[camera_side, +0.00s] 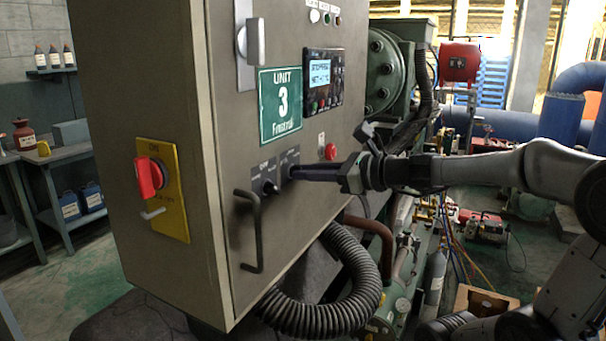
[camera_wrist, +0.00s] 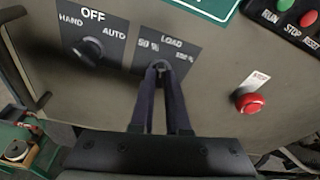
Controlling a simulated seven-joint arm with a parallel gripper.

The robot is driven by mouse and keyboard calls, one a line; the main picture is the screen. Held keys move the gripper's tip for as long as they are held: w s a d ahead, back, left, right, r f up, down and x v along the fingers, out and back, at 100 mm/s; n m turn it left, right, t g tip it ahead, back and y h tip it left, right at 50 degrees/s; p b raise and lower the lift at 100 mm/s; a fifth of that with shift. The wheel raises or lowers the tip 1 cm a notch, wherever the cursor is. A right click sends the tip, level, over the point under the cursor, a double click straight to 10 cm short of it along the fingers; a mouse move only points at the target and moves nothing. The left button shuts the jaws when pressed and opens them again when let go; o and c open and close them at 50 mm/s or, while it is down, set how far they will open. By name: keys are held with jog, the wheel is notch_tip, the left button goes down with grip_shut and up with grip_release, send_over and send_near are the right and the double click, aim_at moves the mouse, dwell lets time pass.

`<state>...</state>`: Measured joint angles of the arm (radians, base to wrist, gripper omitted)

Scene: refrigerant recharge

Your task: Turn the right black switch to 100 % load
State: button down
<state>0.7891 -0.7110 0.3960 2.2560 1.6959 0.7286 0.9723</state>
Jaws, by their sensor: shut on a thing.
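The right black switch (camera_wrist: 162,68) sits on the LOAD plate (camera_wrist: 180,48), with 50 % marked at left and what reads as 100 % at right. My gripper (camera_wrist: 161,72) is shut on this switch, its two long dark fingers reaching up to it. The fingertips hide most of the knob, so its exact setting cannot be told. In the side view my gripper (camera_side: 293,172) reaches the cabinet front from the right, and the switch is hidden behind the fingertips. The left black switch (camera_wrist: 90,50), marked HAND, OFF and AUTO, stands apart from the fingers; it also shows in the side view (camera_side: 270,187).
A red button (camera_wrist: 250,102) lies right of the LOAD plate. The cabinet's bar handle (camera_side: 254,232) stands out at the lower left of the switches. A display panel (camera_side: 323,80) is above. A ribbed black hose (camera_side: 335,300) runs below.

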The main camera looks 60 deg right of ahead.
dwell(0.3)
jog(key=shift+m+y, duration=0.5)
jog(key=shift+m, duration=1)
